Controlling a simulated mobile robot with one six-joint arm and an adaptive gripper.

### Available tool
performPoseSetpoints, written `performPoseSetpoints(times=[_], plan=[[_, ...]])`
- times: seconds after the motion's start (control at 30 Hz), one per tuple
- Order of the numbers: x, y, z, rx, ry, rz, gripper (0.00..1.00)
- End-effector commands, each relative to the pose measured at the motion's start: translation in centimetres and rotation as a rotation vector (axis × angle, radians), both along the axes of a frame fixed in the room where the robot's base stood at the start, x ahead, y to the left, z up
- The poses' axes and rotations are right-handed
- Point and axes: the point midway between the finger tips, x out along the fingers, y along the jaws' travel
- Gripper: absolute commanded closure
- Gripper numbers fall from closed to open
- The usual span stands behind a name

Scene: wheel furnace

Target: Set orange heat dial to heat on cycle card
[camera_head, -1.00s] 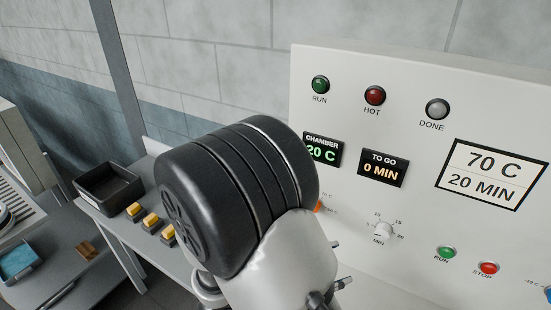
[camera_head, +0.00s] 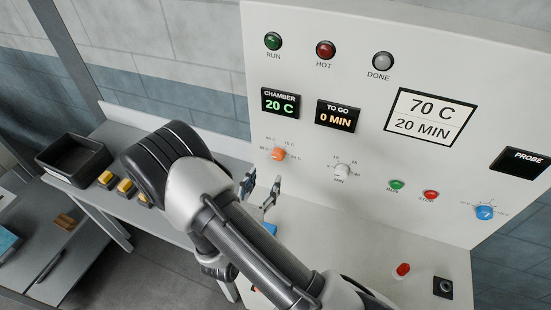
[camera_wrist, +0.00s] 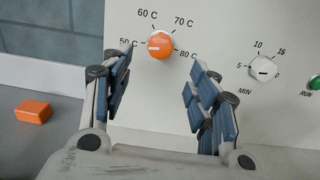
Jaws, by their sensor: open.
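The orange heat dial (camera_head: 278,154) is on the white panel, left of the minute dial. In the wrist view the orange dial (camera_wrist: 160,46) has marks from 50 C to 80 C around it, and its white line lies toward 50 C at the left. The cycle card (camera_head: 430,118) reads 70 C and 20 MIN. My gripper (camera_head: 262,188) is open and empty in front of the panel, just below the orange dial. In the wrist view my gripper (camera_wrist: 160,72) has its fingers spread, with the dial between and beyond their tips, apart from them.
The white minute dial (camera_head: 342,171), green run button (camera_head: 396,185), red stop button (camera_head: 431,195) and blue dial (camera_head: 484,213) are to the right. The chamber display (camera_head: 280,103) reads 20 C. An orange block (camera_wrist: 33,112) lies on the grey surface at left.

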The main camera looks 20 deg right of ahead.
Motion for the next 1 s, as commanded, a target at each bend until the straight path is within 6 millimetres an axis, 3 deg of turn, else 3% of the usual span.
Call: performPoseSetpoints(times=[0.2, 0.4, 0.87, 1.0], plan=[[3.3, -3.6, 0.1, 0.0, -0.003, -0.006, 0.46], [5.6, -5.8, 0.0, 0.001, -0.001, -0.004, 0.46], [6.8, -6.9, 0.0, -0.001, 0.0, 0.0, 0.46], [6.8, -6.9, 0.0, -0.001, 0.0, 0.0, 0.53]])
